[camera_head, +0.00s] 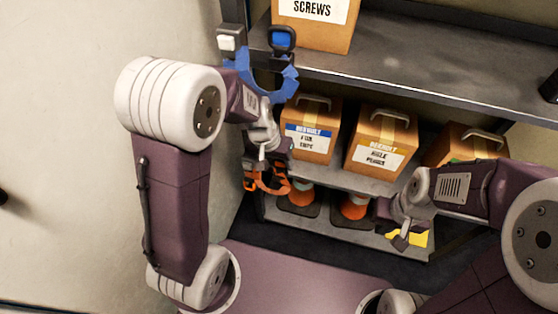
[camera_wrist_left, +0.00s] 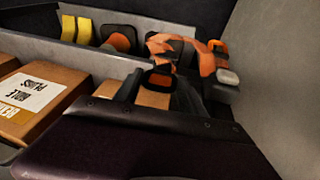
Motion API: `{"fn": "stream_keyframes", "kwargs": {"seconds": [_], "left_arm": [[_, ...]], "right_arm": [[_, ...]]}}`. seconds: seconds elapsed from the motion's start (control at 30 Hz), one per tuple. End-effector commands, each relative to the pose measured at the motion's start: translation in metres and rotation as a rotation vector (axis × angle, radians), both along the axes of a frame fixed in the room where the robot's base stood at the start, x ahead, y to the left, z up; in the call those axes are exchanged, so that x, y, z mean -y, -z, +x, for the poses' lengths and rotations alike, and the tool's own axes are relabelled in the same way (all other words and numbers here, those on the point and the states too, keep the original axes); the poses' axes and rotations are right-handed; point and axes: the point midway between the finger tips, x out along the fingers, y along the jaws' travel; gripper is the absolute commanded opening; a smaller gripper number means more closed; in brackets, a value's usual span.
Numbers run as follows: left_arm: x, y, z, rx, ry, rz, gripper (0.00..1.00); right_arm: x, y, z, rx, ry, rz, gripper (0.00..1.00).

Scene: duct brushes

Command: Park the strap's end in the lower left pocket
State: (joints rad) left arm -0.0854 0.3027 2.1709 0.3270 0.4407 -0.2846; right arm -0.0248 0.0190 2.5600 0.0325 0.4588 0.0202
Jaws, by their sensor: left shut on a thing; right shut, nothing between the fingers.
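An orange strap (camera_head: 268,183) hangs at the left end of the shelf unit, below my left forearm. My left gripper (camera_wrist_left: 160,84) is shut on the strap's end, and an orange piece shows between its dark fingers in the left wrist view. More of the strap (camera_wrist_left: 205,62) loops beyond the fingers, beside a dark fitting with a light grey tip. In the head view my left fingertips are mostly hidden by the wrist. My right gripper (camera_head: 402,236) is shut and empty at the lower right. I cannot clearly make out the lower left pocket.
The lower shelf (camera_head: 333,232) holds orange cones (camera_head: 355,208) on dark bases and a yellow item (camera_head: 412,239) near my right gripper. Labelled boxes (camera_head: 382,146) stand on the shelf above. A blue ring-shaped part (camera_head: 289,82) is at the left post. A wall (camera_head: 60,120) closes the left side.

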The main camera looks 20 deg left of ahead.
Motion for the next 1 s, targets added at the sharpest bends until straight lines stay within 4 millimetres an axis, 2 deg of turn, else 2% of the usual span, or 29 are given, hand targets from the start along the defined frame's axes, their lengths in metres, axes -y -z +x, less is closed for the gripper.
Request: {"fn": "stream_keyframes", "kwargs": {"seconds": [0.6,0.63,0.7,0.73,1.0], "left_arm": [[0.0,0.013,0.0,-0.001,0.0,0.0,0.08],[0.0,0.013,0.0,-0.001,0.0,0.0,0.5],[0.0,0.013,0.0,-0.001,0.0,0.0,0.7],[0.0,0.013,0.0,0.0,0.0,0.0,0.73],[0.0,0.012,0.0,-0.001,0.0,0.0,0.73]], "right_arm": [[0.0,0.011,0.0,0.0,0.0,0.0,0.0],[0.0,0.011,0.0,0.0,0.0,0.0,0.0],[0.0,0.01,0.0,0.0,0.0,0.0,0.0],[0.0,0.01,0.0,0.0,0.0,0.0,0.0],[0.0,0.01,0.0,0.0,0.0,0.0,0.0]]}}
